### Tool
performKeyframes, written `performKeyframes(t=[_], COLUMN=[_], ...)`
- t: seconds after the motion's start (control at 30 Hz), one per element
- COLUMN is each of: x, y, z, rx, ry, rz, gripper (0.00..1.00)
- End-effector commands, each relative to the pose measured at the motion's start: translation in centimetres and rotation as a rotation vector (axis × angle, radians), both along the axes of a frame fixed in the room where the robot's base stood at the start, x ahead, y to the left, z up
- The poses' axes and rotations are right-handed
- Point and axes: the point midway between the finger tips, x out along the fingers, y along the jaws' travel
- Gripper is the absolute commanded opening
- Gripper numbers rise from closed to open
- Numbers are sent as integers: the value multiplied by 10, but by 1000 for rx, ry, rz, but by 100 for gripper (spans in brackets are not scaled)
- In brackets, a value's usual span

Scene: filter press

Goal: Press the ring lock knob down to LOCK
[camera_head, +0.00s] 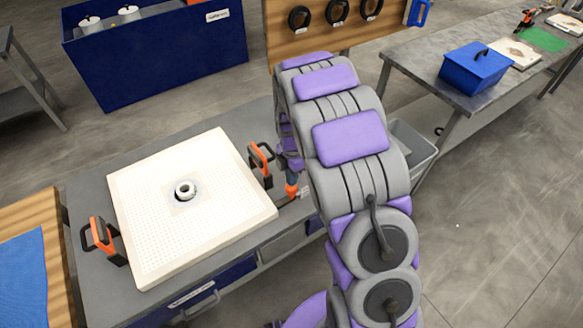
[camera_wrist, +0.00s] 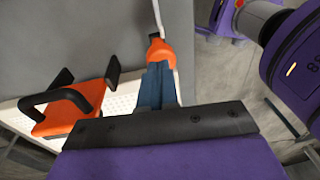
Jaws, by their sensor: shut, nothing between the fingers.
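An orange knob (camera_head: 291,190) stands at the right side of the grey workbench, by the plate's right clamp. In the wrist view the orange knob (camera_wrist: 160,50) sits right at the tips of my gripper (camera_wrist: 157,68). The blue fingers are together and empty; they look to be on or just behind the knob, and I cannot tell whether they touch. A thin pale rod runs beyond the knob. The LOCK marking cannot be made out.
The white perforated plate (camera_head: 150,240) lies on the bench between a left orange-black clamp (camera_head: 103,240) and a right one (camera_head: 261,165). The right clamp is close beside my gripper. A grey bin (camera_head: 412,145) stands behind my arm.

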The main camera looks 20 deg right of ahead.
Motion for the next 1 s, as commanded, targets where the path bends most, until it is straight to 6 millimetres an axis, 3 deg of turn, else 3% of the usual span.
performKeyframes(t=[0.13,0.57,0.8,1.0], x=[-1,-1,-2,-1], y=[0,1,1,0], z=[-10,-13,-36,-40], rx=[0,0,2,-1], ry=[-1,-1,5,6], rz=[-1,-1,0,0], gripper=[0,0,0,0])
